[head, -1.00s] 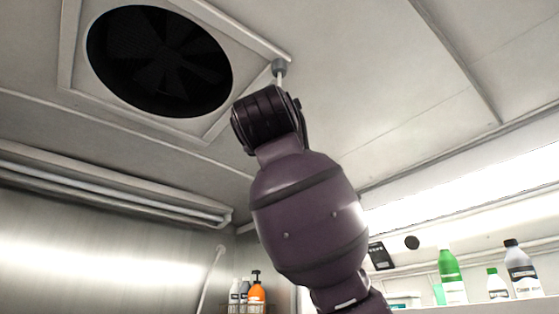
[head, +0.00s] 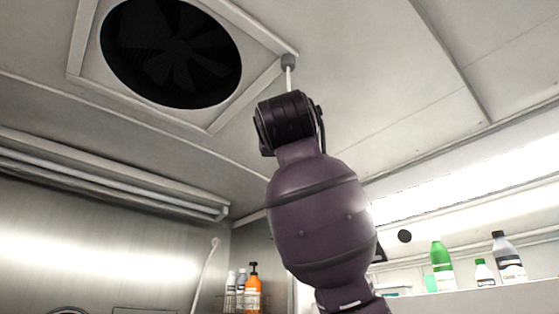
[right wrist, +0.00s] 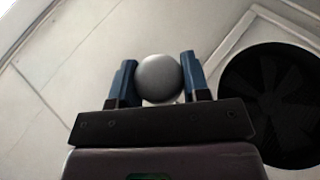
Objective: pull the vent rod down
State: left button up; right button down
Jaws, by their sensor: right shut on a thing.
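The vent rod (head: 289,75) hangs from a grey mount (head: 288,61) at the corner of the ceiling vent frame in the head view. Its lower part is hidden behind my right arm. In the right wrist view my right gripper (right wrist: 158,82) has its two blue fingers on either side of a round grey knob (right wrist: 159,78), shut on it. The ceiling vent (head: 171,52) is a dark round fan opening in a square frame; its fan also shows in the right wrist view (right wrist: 275,100). My left gripper is not in view.
Bottles stand on a shelf at the right, among them a green one (head: 441,267). A wire rack with an orange bottle (head: 253,290) is at the lower middle. A light tube (head: 120,180) runs along the left wall.

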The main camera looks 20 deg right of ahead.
notch_tip(320, 180, down, 2)
jog(key=shift+a+f+b, duration=0.15)
jog(key=shift+f+b, duration=0.05)
jog(key=shift+b, duration=0.55)
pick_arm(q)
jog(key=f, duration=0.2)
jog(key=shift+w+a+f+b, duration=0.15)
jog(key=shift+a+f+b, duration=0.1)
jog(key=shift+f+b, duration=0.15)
pick_arm(e)
jog(key=shift+f, duration=0.55)
jog(key=c, duration=1)
grip_release()
jog(key=o, duration=0.4)
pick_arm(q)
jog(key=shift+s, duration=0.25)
